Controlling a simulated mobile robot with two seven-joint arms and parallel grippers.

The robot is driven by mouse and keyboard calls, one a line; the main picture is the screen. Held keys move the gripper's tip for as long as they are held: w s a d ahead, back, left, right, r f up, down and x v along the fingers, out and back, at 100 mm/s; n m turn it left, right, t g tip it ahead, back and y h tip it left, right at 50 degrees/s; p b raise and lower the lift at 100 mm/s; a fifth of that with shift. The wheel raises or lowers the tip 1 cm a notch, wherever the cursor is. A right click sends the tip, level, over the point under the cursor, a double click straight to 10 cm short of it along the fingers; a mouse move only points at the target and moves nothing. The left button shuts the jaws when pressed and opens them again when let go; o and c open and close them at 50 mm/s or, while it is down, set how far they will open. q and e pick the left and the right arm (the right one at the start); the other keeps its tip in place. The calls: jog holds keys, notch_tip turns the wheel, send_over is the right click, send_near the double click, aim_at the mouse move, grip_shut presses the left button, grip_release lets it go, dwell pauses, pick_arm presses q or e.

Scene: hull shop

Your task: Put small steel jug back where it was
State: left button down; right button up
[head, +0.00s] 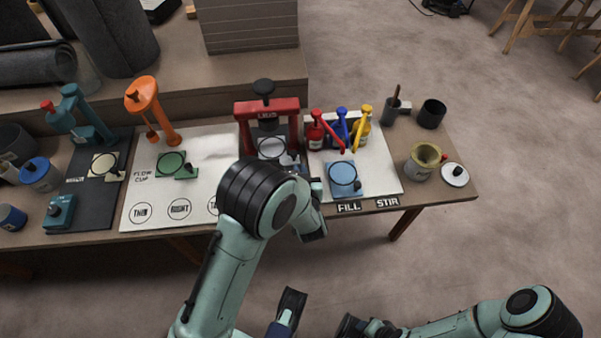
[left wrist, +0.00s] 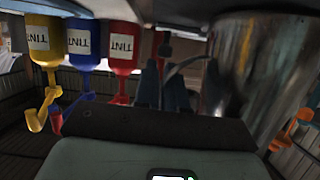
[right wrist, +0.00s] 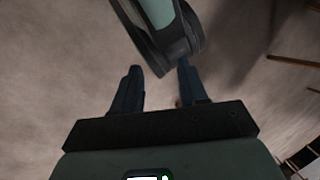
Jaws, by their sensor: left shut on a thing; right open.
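The small steel jug (head: 272,148) appears as a round shiny shape just in front of the red lid press (head: 268,108). In the left wrist view the jug (left wrist: 262,65) fills the right side as a large, blurred steel wall, with its handle (left wrist: 188,66) between the fingers. My left gripper (head: 291,162) is shut on the handle; my forearm partly hides it in the head view. I cannot tell whether the jug touches the surface below. My right gripper (right wrist: 160,88) is open and empty over the floor, away from the table.
Red, blue and yellow tint bottles (head: 341,128) stand right of the press. A blue round plate (head: 344,177) lies before them. An orange stand (head: 147,100) is at left. The white mat (head: 205,155) has bare room near the marked circles. An olive pot (head: 421,163) stands at right.

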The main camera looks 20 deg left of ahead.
pick_arm(q)
jog(key=c, duration=1.2)
grip_release()
jog(key=p+v, duration=0.2)
jog(key=v, duration=1)
pick_arm(e)
jog(key=shift+g+y, duration=0.3)
jog(key=shift+g, duration=0.3)
jog(key=s+r, duration=0.1)
jog(key=s+a+r, duration=0.1)
jog(key=s+r, duration=0.1)
jog(key=shift+s+a, duration=0.25)
jog(key=shift+a, duration=0.05)
pick_arm(q)
jog(key=shift+s+f, duration=0.1)
jog(key=shift+s, duration=0.05)
pick_arm(e)
jog(key=shift+s, duration=0.1)
